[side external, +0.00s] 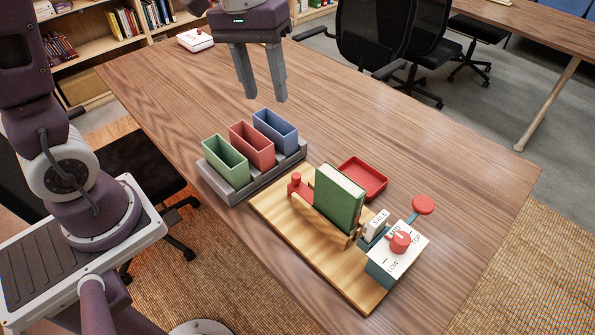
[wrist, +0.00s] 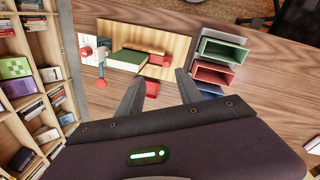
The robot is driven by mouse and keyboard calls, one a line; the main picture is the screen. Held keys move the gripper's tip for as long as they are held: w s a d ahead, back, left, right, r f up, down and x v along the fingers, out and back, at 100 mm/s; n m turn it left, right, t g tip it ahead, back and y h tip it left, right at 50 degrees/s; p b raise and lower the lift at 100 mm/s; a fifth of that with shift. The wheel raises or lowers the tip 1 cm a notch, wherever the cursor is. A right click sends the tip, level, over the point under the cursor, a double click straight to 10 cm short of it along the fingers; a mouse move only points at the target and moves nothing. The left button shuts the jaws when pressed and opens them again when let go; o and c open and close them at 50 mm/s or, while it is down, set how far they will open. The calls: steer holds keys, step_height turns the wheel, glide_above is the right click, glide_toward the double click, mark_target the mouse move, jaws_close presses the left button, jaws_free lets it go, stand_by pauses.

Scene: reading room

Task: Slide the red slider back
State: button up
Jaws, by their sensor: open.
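The red slider (side external: 297,188) is a small red block with a knob. It sits near the left end of a light wooden board (side external: 340,277), beside the green book (side external: 340,198). In the wrist view the slider (wrist: 158,61) shows as a red piece at the right end of the green book (wrist: 128,61). My gripper (side external: 265,100) is open and empty, high above the far part of the table, well apart from the slider. Its fingers (wrist: 160,75) point toward the board in the wrist view. The slider's track is mostly hidden in the side view.
Green (side external: 225,159), red (side external: 251,146) and blue (side external: 275,132) bins stand in a grey base left of the board. A red tray (side external: 374,194) lies behind the book. A white-topped box (side external: 409,250) with a red knob, a red-topped lever (side external: 423,204) and a SALE block (side external: 377,225) occupies the right end.

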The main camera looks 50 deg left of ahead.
steer(key=w+a+f+n+g+h, duration=0.15)
steer(key=w+f, duration=0.25)
steer(key=f, duration=0.4)
steer(key=w+f+n+g, duration=0.2)
steer(key=w+f, duration=0.2)
steer(key=f, duration=0.3)
glide_toward(297, 175)
steer(key=f, duration=0.2)
steer(key=shift+n+g, duration=0.25)
steer(key=shift+n, duration=0.1)
steer(key=x, duration=0.7)
steer(key=shift+d+r, duration=0.1)
steer(key=shift+d, duration=0.05)
jaws_close()
steer(key=shift+r, duration=0.1)
